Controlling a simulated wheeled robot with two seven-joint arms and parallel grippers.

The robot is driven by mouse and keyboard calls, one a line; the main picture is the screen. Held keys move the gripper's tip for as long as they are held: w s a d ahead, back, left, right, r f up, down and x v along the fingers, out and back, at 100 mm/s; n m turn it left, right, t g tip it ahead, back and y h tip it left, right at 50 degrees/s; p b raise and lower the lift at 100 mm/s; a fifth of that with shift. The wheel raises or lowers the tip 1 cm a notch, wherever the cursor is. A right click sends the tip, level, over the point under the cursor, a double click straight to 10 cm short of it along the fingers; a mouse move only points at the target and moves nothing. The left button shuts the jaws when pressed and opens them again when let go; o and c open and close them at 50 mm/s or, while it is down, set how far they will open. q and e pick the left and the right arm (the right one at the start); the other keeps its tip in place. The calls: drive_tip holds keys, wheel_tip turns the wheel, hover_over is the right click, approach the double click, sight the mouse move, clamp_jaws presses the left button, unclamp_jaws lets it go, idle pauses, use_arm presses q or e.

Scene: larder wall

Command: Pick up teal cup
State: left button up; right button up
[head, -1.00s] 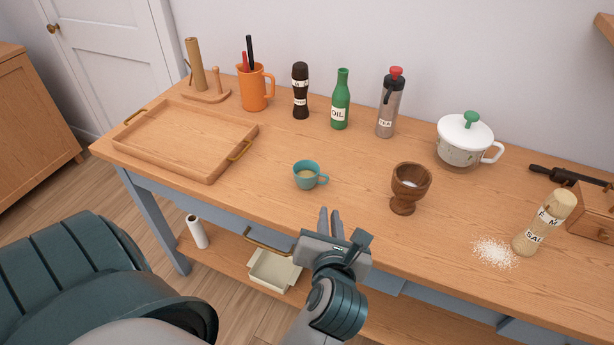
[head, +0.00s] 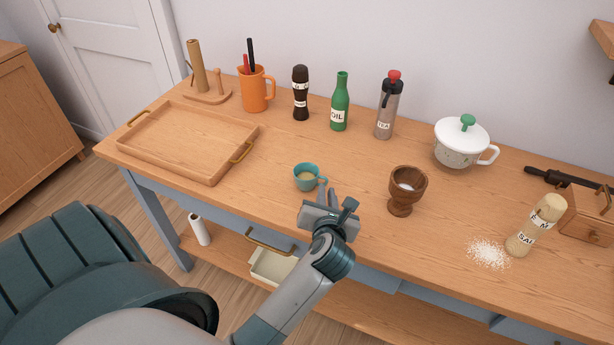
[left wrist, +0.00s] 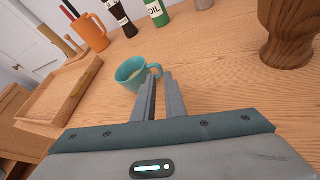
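The cup also shows in the left wrist view (left wrist: 130,75), just beyond the fingertips. My left gripper (head: 327,192) is at the front right of the cup, close to the handle. In the left wrist view the two fingers (left wrist: 161,78) stand apart with a narrow gap between them, and the handle lies just past their tips. I cannot tell whether they touch it. My right gripper is out of view.
A wooden tray (head: 164,163) lies left of the cup. A wooden goblet (head: 406,192) stands to the right. Behind are an orange jug (head: 254,91), a dark shaker (head: 300,94), an oil bottle (head: 340,106) and a grey bottle (head: 387,108). A salt shaker (head: 534,226) stands at right by spilled salt.

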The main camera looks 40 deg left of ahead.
sight(312, 180)
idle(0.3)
use_arm(q)
drive_tip(key=shift+w+a+f+p, duration=0.25)
drive_tip(key=shift+w+a+p, duration=0.1)
drive_tip(key=shift+w+p, duration=0.1)
drive_tip(key=p+x, duration=0.1)
drive_tip(key=x, duration=0.2)
drive_tip(key=shift+f, duration=0.15)
drive_tip(key=shift+w+a+f, duration=0.2)
drive_tip(key=shift+w+f, duration=0.1)
clamp_jaws()
drive_tip(key=shift+r+p, duration=0.2)
drive_tip(key=shift+p, duration=0.1)
